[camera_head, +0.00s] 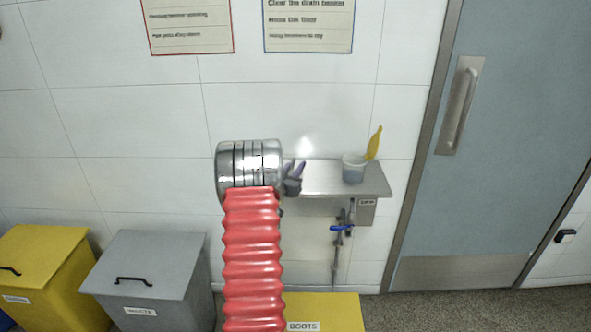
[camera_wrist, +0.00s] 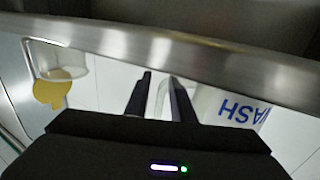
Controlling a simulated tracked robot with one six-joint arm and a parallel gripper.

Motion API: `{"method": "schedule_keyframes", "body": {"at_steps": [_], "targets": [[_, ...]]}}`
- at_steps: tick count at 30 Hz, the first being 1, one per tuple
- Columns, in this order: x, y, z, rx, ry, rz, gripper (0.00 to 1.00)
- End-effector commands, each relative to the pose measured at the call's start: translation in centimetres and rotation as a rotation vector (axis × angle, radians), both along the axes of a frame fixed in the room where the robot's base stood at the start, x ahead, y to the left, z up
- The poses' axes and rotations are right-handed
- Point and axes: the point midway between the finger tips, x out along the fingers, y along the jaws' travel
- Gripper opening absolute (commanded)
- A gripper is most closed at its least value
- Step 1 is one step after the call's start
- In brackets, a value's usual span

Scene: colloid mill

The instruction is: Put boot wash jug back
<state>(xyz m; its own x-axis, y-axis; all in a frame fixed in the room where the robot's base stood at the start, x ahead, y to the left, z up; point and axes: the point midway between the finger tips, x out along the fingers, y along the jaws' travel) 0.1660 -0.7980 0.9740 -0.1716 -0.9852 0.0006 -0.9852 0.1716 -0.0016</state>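A white jug (camera_wrist: 226,104) with blue "WASH" lettering shows in the wrist view, its lettering upside down in that picture. Its pale handle (camera_wrist: 161,98) shows between my two dark fingers. The fingers of my gripper (camera_wrist: 160,76) stand apart, with light space between them; contact with the handle is not clear. In the head view my gripper (camera_head: 296,168) is by the left end of a metal shelf (camera_head: 320,180), its fingers spread. I cannot make out the jug in the head view; my arm covers that area.
A translucent tub (camera_head: 354,168) and a yellow implement (camera_head: 375,142) are at the shelf's right. A blue-handled valve (camera_head: 342,228) hangs below. Yellow (camera_head: 42,258) and grey (camera_head: 150,275) bins stand left; a yellow box (camera_head: 325,312) is below. A grey door (camera_head: 505,130) is right.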

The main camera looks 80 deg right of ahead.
Motion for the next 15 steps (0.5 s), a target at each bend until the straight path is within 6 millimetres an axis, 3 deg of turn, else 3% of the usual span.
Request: {"method": "schedule_keyframes", "body": {"at_steps": [11, 15], "targets": [[0.02, 0.04, 0.24, 0.000, 0.000, 0.000, 0.26], [0.22, 1.00, 0.24, 0.000, 0.000, 0.000, 0.26]]}}
